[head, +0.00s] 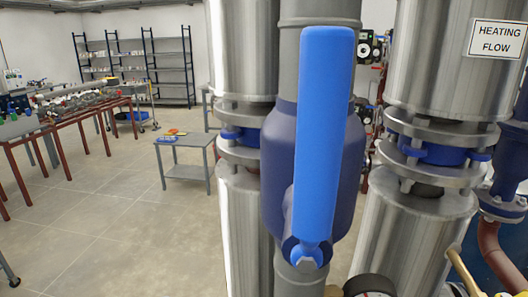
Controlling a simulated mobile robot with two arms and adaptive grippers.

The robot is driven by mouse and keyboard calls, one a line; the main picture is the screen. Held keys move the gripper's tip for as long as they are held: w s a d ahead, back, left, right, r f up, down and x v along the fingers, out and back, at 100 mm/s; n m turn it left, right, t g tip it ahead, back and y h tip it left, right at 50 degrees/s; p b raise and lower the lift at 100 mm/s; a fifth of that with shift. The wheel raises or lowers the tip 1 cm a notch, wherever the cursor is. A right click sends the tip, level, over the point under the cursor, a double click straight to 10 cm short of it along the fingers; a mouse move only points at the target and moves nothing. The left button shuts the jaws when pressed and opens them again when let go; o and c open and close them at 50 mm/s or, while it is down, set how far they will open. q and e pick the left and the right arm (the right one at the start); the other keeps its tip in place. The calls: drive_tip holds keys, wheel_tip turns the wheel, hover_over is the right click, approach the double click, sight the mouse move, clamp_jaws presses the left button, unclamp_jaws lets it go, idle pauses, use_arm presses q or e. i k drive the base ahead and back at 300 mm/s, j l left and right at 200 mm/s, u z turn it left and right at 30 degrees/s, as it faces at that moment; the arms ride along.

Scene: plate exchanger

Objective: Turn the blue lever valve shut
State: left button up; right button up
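The blue lever valve (318,140) is close in front of me in the middle of the head view. Its long flat blue handle points upright, in line with the vertical grey pipe (318,12) behind it. The handle's lower end meets a hub at the pivot (305,252). A dark blue valve body (275,180) shows behind the handle. Neither of my grippers is in the view, and nothing touches the handle.
Wide silver insulated pipes with flanges stand close on the left (243,50) and right (440,75) of the valve. A "HEATING FLOW" sign (495,39) is at upper right. A gauge (370,286) sits below. A small grey table (187,160) and open floor (110,215) lie left.

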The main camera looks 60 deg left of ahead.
sight(326, 53)
drive_tip(key=u, duration=1.3)
drive_tip(key=z, duration=0.6)
drive_tip(key=j+z, duration=0.25)
drive_tip(key=z, duration=0.15)
drive_tip(key=k+j+z, duration=0.15)
drive_tip(key=z, duration=0.25)
drive_tip(key=k+j+z, duration=0.15)
drive_tip(key=j+z, duration=0.2)
drive_tip(key=k+j, duration=0.4)
drive_tip(key=u, duration=0.65)
drive_tip(key=i+l+u, duration=0.1)
drive_tip(key=l+u, duration=1.25)
drive_tip(key=k+l+u, duration=0.15)
drive_tip(key=u, duration=0.3)
drive_tip(key=l, duration=0.1)
